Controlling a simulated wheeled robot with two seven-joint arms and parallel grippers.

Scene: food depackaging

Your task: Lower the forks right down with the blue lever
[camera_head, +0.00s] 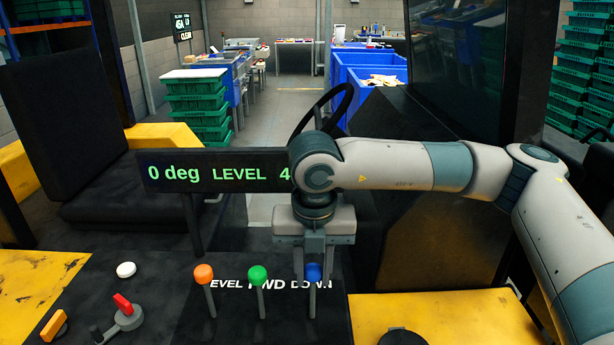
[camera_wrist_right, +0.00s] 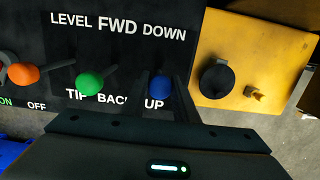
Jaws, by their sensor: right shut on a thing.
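The blue lever (camera_head: 313,271) stands at the right end of the row of levers on the dark console, under the word DOWN. My right gripper (camera_head: 313,268) reaches down over it and is shut on its blue knob. In the right wrist view the blue knob (camera_wrist_right: 160,88) sits between the two fingers, with UP printed below it and DOWN above. The green lever (camera_head: 258,274) and the orange lever (camera_head: 204,275) stand to its left, apart from the gripper. The forks cannot be made out. My left gripper is not in view.
A display (camera_head: 220,172) reads "0 deg LEVEL 4", its right end hidden by my right arm. A steering wheel (camera_head: 341,108) is behind the arm. A red switch (camera_head: 123,305) and white button (camera_head: 126,269) are at left. Green crates (camera_head: 197,88) and blue bins (camera_head: 375,77) stand beyond.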

